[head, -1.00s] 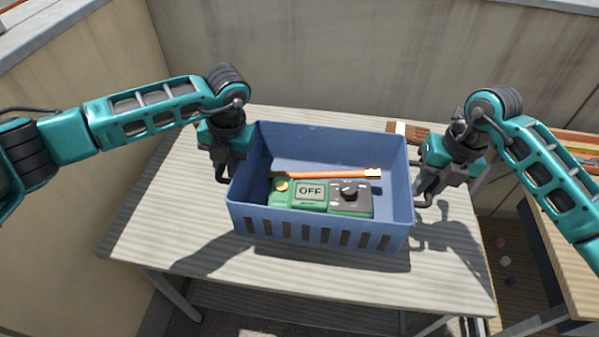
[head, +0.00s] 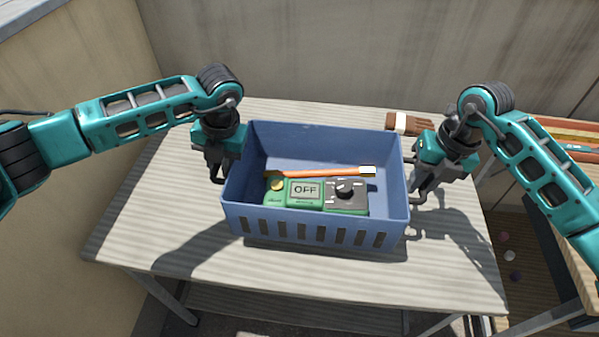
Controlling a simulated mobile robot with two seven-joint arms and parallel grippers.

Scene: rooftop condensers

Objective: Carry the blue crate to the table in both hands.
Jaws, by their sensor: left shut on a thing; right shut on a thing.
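The blue crate (head: 320,234) is over the pale ridged table (head: 150,240), slotted side toward me and roughly level. Inside it lie a green meter (head: 305,190) with a display reading OFF and a dark dial, and an orange-handled tool (head: 320,172) with a pale end. My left gripper (head: 222,172) is shut on the crate's left wall. My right gripper (head: 418,190) is shut on its right wall. Shadows of the crate and arms fall on the table. I cannot tell whether the crate's bottom touches the tabletop.
A brown glove-like item (head: 408,123) with a white cuff lies at the table's back right. A wooden bench (head: 560,235) with shelves and long coloured items stands to the right. A concrete wall (head: 350,55) rises behind the table. The table's left and front are clear.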

